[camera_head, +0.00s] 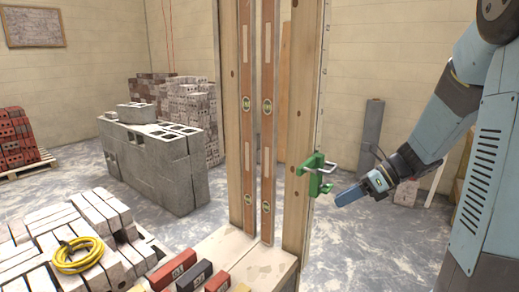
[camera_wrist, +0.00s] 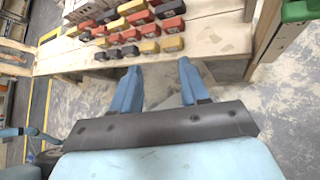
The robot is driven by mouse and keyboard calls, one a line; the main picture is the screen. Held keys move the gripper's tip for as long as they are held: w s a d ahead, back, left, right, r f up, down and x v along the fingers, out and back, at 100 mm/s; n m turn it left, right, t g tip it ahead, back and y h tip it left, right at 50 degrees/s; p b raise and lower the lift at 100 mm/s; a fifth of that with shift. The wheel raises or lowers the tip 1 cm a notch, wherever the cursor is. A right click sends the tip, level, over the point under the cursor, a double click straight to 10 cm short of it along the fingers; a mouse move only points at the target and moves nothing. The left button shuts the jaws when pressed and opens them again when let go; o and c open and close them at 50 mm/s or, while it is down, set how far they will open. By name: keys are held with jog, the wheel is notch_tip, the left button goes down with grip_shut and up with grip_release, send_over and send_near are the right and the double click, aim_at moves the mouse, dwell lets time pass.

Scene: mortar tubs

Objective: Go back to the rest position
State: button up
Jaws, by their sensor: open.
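My gripper (camera_head: 347,196) is at the right of the head view, at the end of my bent blue-grey arm. It points left toward the wooden post and appears just right of a green bracket (camera_head: 318,175); whether they touch I cannot tell. In the wrist view my gripper (camera_wrist: 159,72) has its two blue fingers wide apart with nothing between them. The fingers point toward the front edge of a wooden bench (camera_wrist: 215,42). A green part (camera_wrist: 298,11) shows at the top right there.
Two long levels (camera_head: 267,115) stand upright beside the wooden post (camera_head: 299,110). Red, dark and yellow blocks (camera_wrist: 130,33) lie in rows on the bench. A yellow coil (camera_head: 78,254) rests on pale bricks (camera_head: 75,220). Grey blocks (camera_head: 155,165) are stacked behind. Open floor (camera_head: 365,250) lies below my gripper.

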jog(key=s+r+n+t+h, duration=0.2)
jog(key=s+r+n+h, duration=0.3)
jog(key=s+n, duration=0.4)
jog(key=s+r+n+t+h, duration=0.2)
jog(key=s+r+n+h, duration=0.3)
jog(key=s+n, duration=0.4)
jog(key=shift+d+r+n+h, duration=0.2)
jog(key=shift+d+n+h, duration=0.1)
jog(key=shift+n, duration=3)
